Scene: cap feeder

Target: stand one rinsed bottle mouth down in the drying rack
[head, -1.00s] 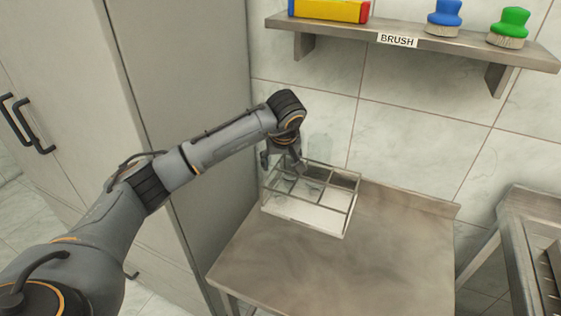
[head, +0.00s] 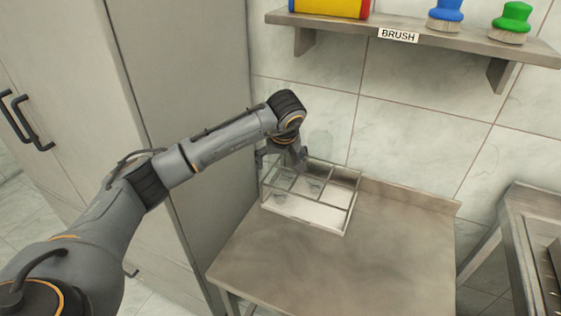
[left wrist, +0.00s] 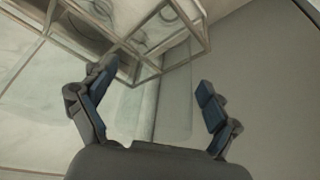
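The drying rack (head: 300,221) is a wire frame with several square compartments on the steel table. It also shows at the top of the left wrist view (left wrist: 172,42). My left gripper (head: 281,160) is above the rack's back left part, and its two fingers (left wrist: 155,105) are spread apart. A faint clear shape, which looks like a bottle (head: 320,144), rises behind the rack's back rail, just right of the gripper. Faint rounded clear outlines show inside the rack; I cannot tell which way up they stand. My right gripper is not in view.
A wall shelf (head: 455,44) marked BRUSH holds a blue brush (head: 445,14), a green brush (head: 512,20) and a red and yellow box (head: 330,8). A grey cabinet (head: 195,80) stands left. The table's front (head: 330,270) is clear. A metal unit (head: 535,240) stands right.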

